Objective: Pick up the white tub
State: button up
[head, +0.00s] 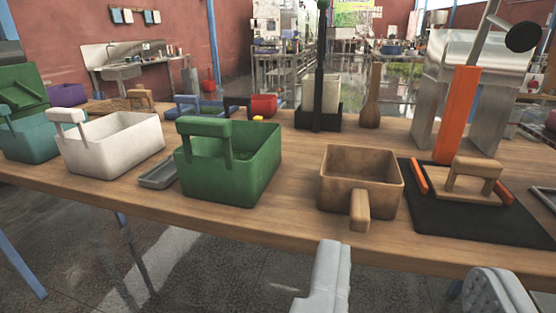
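The white tub (120,148) stands upright on the wooden table (285,225) at the left, with a raised white handle on its near left side. It is between a teal tub at its left and a green tub at its right. My gripper (412,285) is at the bottom right of the view, its two grey fingers wide apart with nothing between them. It is open and appears in front of the table's near edge, well to the right of the white tub and apart from it. The white tub's floor is hidden.
The green tub (252,165) and a small grey tray (158,174) are right of the white tub. The teal tub (30,140) is close on its left. A brown box with a handle (335,187), a black mat (450,225) and an orange post (458,115) occupy the right.

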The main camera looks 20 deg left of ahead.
aim_at(107, 147)
jog(key=u, duration=1.3)
